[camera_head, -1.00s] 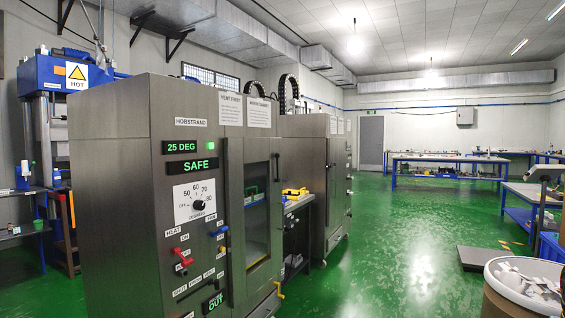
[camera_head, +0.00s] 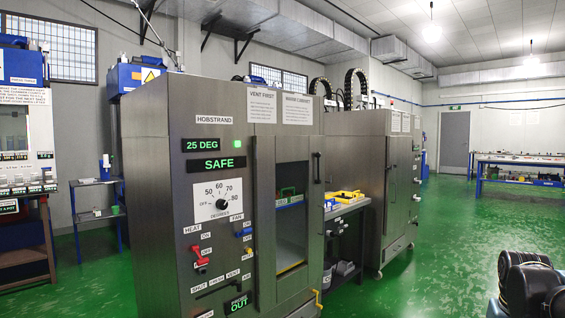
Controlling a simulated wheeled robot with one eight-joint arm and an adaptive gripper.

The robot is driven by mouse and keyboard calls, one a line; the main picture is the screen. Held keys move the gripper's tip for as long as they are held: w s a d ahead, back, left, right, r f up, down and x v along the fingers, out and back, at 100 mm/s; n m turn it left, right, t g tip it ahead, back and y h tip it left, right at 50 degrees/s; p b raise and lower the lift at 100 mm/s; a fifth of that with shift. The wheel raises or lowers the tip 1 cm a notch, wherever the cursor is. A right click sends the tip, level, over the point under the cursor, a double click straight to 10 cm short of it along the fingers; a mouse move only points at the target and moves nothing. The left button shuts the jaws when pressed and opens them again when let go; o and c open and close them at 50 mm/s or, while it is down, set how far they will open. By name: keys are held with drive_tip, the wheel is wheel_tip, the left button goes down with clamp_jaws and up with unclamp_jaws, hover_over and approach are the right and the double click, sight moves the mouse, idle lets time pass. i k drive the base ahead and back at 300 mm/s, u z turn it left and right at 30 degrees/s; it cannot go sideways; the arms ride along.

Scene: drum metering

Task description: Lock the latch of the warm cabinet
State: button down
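The warm cabinet (camera_head: 155,200) is a tall grey steel cabinet labelled HOBSTRAND, left of centre. Its displays read 25 DEG (camera_head: 202,145) and SAFE (camera_head: 218,164), with a green lamp beside them. Its windowed door (camera_head: 263,230) looks closed, with a green-handled item inside. A dark handle (camera_head: 317,167) is at the door's upper right. A yellow lever (camera_head: 318,299) shows at the lower right; I cannot tell which of these is the latch, or its state. No gripper fingers are in view; a black part at bottom right seems to be my arm, apart from the cabinet.
A red lever (camera_head: 201,256) and a blue lever (camera_head: 243,233) sit below the dial (camera_head: 221,204). A bench (camera_head: 347,208) with yellow items stands between this cabinet and a second grey cabinet (camera_head: 358,165). Green floor (camera_head: 430,245) is open to the right.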

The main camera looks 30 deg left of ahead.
sight(318, 154)
drive_tip(key=u, duration=0.6)
drive_tip(key=i, duration=0.9)
drive_tip(key=u, duration=0.6)
